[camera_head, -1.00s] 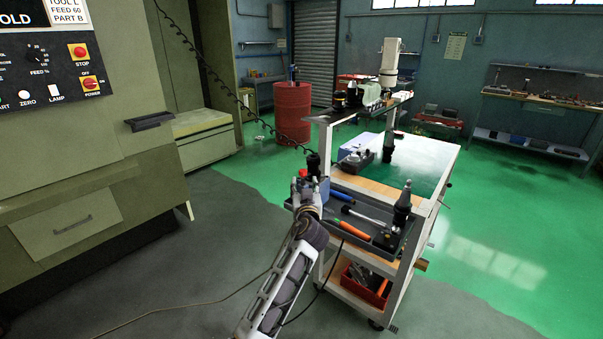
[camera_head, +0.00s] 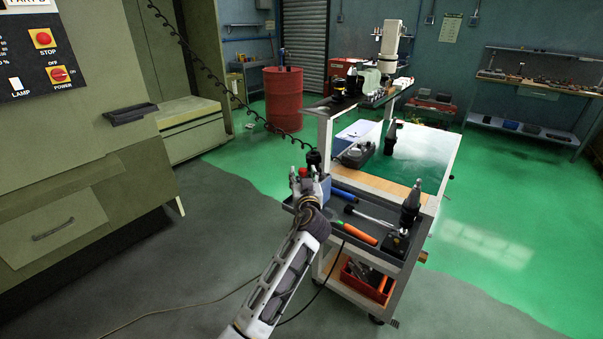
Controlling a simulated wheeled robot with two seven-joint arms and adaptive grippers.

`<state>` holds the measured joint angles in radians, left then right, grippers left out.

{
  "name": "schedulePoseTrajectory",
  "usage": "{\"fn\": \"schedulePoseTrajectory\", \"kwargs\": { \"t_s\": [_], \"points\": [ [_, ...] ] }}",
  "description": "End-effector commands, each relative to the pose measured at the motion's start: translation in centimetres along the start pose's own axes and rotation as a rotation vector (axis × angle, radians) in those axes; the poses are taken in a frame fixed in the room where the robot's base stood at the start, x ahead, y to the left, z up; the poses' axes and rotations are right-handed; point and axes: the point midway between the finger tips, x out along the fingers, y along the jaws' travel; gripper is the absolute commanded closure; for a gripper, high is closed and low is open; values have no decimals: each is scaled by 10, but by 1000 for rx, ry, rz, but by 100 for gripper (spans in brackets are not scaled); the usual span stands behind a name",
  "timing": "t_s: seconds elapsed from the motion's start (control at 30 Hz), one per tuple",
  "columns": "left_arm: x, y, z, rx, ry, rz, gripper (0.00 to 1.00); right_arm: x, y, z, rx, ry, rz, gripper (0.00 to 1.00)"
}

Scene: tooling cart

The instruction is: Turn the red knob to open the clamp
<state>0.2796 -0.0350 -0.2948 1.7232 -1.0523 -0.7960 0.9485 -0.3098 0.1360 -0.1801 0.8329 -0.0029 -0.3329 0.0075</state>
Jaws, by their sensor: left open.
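My left gripper (camera_head: 311,183) is at the near left corner of the tooling cart (camera_head: 433,215), seen from behind and partly hidden by its own wrist. It is open. A small red part (camera_head: 303,172), which may be the red knob, shows right at the fingers; I cannot tell whether they touch it. A black upright piece (camera_head: 313,158) rises just behind the fingers. The clamp itself cannot be made out, as the gripper covers that corner. My right gripper is not in view.
The cart's grey tray holds an orange-handled tool (camera_head: 360,234), a blue-handled tool (camera_head: 344,195) and a dark tool holder (camera_head: 411,207). A red bin (camera_head: 367,281) sits on the lower shelf. A coiled black cable (camera_head: 215,78) hangs towards the gripper.

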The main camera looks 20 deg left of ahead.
Motion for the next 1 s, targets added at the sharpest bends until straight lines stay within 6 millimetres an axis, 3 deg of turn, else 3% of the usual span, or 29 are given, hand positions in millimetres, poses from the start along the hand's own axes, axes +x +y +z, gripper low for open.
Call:
{"fn": "schedulePoseTrajectory", "kwargs": {
  "t_s": [0.37,0.73,1.0],
  "points": [
    [-1,1,0,0,0,-1,53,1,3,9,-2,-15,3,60],
    [-1,0,0,0,0,-1,98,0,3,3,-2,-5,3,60],
    [-1,0,-1,1,1,0,98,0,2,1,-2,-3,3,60]
  ]
}}
